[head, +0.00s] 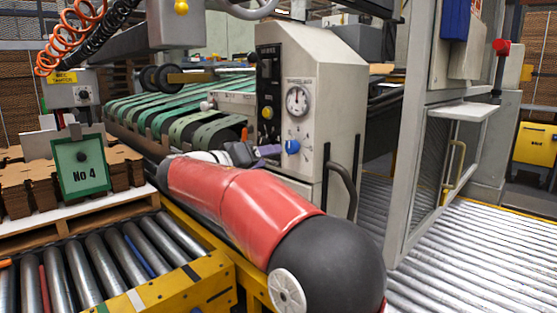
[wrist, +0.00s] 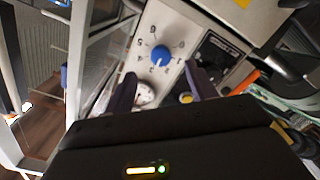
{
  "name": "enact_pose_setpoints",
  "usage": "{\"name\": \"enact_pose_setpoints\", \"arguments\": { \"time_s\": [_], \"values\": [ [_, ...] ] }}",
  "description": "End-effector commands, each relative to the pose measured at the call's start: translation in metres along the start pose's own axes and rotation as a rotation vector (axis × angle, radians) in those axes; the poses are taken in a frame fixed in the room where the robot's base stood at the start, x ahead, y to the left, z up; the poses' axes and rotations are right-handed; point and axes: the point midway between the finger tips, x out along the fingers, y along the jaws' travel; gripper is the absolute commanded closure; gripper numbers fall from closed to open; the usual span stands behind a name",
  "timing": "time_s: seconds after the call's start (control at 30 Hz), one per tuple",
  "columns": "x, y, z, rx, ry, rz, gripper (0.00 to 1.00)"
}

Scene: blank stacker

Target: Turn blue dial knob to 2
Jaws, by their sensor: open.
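The blue dial knob (head: 292,146) is on the front of the beige machine cabinet (head: 325,70), below a round white gauge (head: 298,100). In the wrist view the knob (wrist: 160,54) sits on a pale panel with dark marks and digits around it. Its pointer setting is too small to read surely. My gripper (head: 262,153) is just left of the knob in the head view. In the wrist view the open gripper (wrist: 160,72) has one dark finger on each side below the knob. The jaws are empty, and I see no contact with the knob.
A yellow button (head: 267,113) is left of the gauge on a dark strip. A dark curved handle (head: 341,187) juts out right of the knob. A grey frame with mesh (head: 428,170) stands to the right. Roller conveyors (head: 490,250) and a green-belted feeder (head: 180,110) flank the cabinet.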

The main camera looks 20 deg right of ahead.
Motion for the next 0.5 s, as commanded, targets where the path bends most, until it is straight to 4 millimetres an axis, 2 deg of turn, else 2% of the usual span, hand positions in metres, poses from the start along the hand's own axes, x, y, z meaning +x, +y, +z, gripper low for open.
{"name": "enact_pose_setpoints", "arguments": {
  "time_s": [0.17,0.5],
  "values": [
    [0.011,-0.005,-0.011,0.044,0.034,0.038,0.44],
    [0.063,-0.002,-0.013,0.043,0.033,0.039,0.44]
  ]
}}
